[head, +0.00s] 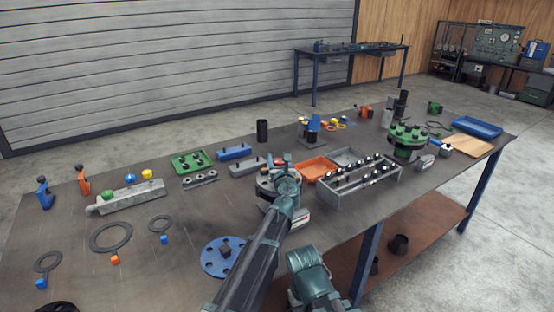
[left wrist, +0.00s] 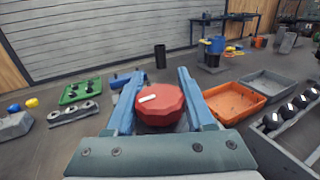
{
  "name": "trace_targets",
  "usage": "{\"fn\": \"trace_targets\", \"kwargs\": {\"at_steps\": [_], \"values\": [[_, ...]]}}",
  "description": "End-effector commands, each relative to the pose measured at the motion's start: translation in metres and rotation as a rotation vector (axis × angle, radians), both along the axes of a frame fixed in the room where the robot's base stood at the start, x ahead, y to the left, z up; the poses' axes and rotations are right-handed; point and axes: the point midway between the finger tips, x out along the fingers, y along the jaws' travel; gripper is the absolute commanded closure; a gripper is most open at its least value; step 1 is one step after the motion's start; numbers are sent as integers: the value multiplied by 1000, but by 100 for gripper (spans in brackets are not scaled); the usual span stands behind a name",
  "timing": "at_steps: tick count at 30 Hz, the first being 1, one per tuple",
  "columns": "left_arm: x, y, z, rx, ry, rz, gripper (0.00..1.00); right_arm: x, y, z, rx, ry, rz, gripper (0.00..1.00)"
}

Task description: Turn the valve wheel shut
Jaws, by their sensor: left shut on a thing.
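The valve wheel (left wrist: 160,104) is red, round and faceted, with a short white mark on top that points to the left and slightly down in the left wrist view. In the head view only a small red part of the wheel (head: 281,158) shows past my gripper. My left gripper (head: 284,170) is over the wheel near the middle of the table. In the left wrist view its two blue fingers (left wrist: 160,78) stand on either side of the wheel, shut on it. The valve body (head: 265,181) under it is mostly hidden.
An orange tray (head: 318,167) and a grey rack of bolts (head: 358,186) stand close to the right. A blue flange disc (head: 216,257) lies in front. A green flanged pipe (head: 407,140) stands farther right. Grey rings (head: 110,238) lie on the left among open table.

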Motion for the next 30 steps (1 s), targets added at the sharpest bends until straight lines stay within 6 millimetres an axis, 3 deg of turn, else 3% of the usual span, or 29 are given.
{"fn": "trace_targets", "kwargs": {"at_steps": [11, 12, 17, 30], "values": [[0, -1, 0, 0, 0, -37, 100, 0, 0, 0, 0, 0, 0, 50], [0, -1, 0, 0, 0, -36, 44, 0, 0, 0, 0, 0, 0, 50], [0, -1, 0, 0, 0, -36, 16, 0, 0, 0, 0, 0, 0, 50], [-4, 0, 0, 0, 0, -35, 16, 0, 0, 0, 0, 0, 0, 50]]}}
